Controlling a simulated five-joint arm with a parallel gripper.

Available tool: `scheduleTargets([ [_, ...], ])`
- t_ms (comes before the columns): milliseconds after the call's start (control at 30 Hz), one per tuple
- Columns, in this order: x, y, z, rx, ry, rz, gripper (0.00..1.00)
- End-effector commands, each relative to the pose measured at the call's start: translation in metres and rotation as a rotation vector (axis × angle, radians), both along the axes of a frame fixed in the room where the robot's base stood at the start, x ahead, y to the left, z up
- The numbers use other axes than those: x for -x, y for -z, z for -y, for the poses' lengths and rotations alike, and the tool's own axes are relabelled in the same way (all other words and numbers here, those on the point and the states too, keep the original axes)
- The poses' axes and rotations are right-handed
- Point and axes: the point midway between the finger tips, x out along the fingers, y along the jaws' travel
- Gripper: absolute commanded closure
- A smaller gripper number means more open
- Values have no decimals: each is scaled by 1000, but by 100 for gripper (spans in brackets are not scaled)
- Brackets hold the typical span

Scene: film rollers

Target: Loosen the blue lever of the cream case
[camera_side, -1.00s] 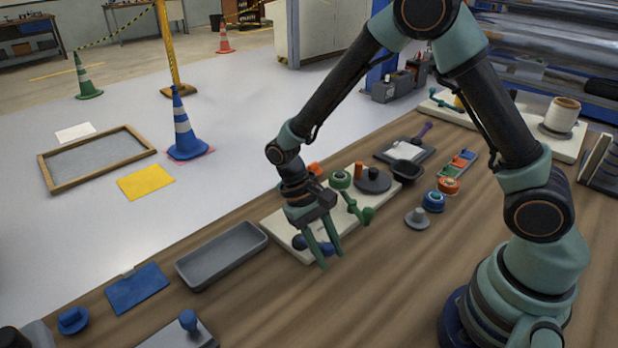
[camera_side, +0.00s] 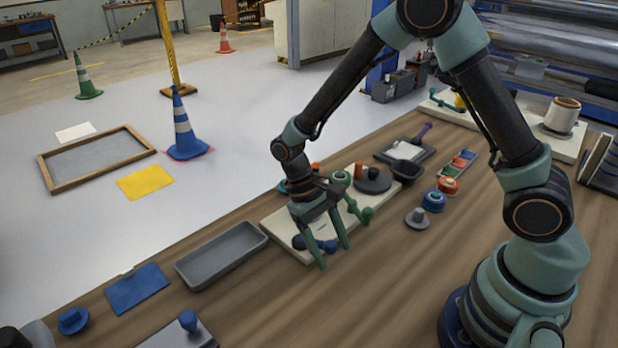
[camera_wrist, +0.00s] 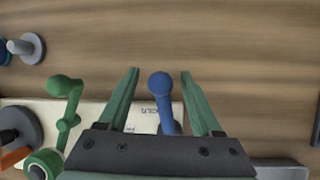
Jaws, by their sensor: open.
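The cream case (camera_side: 283,229) lies on the wooden bench; its edge also shows in the wrist view (camera_wrist: 92,110). The blue lever (camera_wrist: 161,90) points up from the case, with its round knob between my fingers and apart from both. In the side view the blue lever (camera_side: 328,246) shows low beside my fingers, partly hidden by them. My gripper (camera_wrist: 159,75) is open around the lever; it also shows in the side view (camera_side: 335,256) low over the near end of the case.
A green lever (camera_wrist: 66,95) stands to the left of my fingers, close to the left one. A grey tray (camera_side: 222,254) lies left of the case. A grey knob (camera_side: 417,217) and several coloured rollers stand to the right. Bare bench lies in front.

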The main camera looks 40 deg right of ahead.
Motion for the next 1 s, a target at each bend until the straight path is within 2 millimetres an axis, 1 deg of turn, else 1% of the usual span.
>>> scheduleTargets([
  [167, -8, -15, -2, -1, 0, 5, 34],
  [500, -36, -76, -8, -1, 0, 6, 34],
  [600, -42, -91, -9, -1, 0, 5, 34],
  [800, -49, -107, -11, 0, 1, 2, 34],
  [1000, -49, -110, -11, 1, 1, 1, 34],
])
